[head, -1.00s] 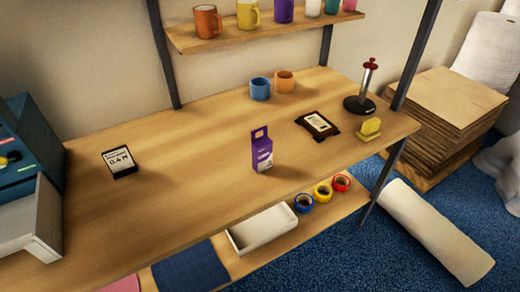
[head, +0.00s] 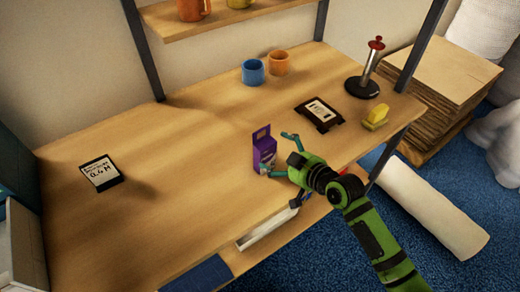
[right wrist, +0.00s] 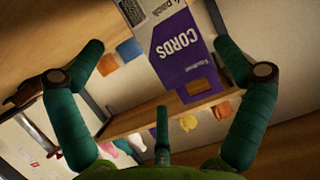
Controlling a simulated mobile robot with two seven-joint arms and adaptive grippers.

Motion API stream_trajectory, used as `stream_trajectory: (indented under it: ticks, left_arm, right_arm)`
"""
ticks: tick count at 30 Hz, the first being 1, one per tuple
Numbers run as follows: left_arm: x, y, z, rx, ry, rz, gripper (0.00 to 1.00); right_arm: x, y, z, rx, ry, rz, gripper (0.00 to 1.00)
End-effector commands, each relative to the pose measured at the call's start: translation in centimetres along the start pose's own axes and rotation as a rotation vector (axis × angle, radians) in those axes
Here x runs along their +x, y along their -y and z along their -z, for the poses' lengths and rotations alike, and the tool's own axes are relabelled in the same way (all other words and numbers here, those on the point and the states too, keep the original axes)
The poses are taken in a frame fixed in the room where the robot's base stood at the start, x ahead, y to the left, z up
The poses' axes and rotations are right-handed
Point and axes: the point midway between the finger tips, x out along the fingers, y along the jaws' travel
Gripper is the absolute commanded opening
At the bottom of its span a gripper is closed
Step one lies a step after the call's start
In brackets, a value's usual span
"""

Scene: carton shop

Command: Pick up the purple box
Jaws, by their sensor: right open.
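The purple box (head: 264,148) stands upright on the wooden table, with a hang tab on top and a white lower part. In the right wrist view the box (right wrist: 180,50) appears upside down, with the word CORDS on its face, between the spread fingers. My right gripper (head: 281,155) is open at the box's right side, with one finger in front of its lower part and the other behind to the right. I cannot tell whether a finger touches it. In the right wrist view the gripper (right wrist: 160,70) has nothing clamped. My left gripper is not in view.
The table (head: 180,190) is clear left of the box. A black-framed item (head: 319,114), a yellow block (head: 376,117) and a red-topped stand (head: 363,85) lie to the right. Blue (head: 253,72) and orange (head: 278,63) cups stand behind. A black-and-white card (head: 101,173) lies far left.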

Motion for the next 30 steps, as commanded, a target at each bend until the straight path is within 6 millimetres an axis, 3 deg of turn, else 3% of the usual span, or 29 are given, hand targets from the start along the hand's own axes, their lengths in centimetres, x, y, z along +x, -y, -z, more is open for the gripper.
stream_trajectory:
  ticks: [3,9,12,24,28,30]
  left_arm:
    - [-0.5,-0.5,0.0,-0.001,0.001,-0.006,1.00]
    - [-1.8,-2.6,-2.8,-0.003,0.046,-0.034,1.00]
    - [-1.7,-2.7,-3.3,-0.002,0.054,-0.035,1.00]
    - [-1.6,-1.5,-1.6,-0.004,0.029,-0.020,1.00]
    - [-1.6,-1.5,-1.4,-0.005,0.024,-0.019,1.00]
    - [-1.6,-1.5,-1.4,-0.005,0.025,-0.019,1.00]
  right_arm:
    - [1.0,0.1,0.2,0.001,0.000,0.000,1.00]
    - [3.4,0.6,0.2,0.003,0.000,0.000,1.00]
    - [4.7,0.5,0.0,0.001,-0.001,-0.001,1.00]
    - [5.7,0.5,-0.1,0.000,-0.001,-0.001,1.00]
    - [5.7,0.5,-0.1,0.000,-0.001,-0.001,0.48]
    - [5.7,0.5,-0.1,0.000,-0.001,-0.001,0.43]
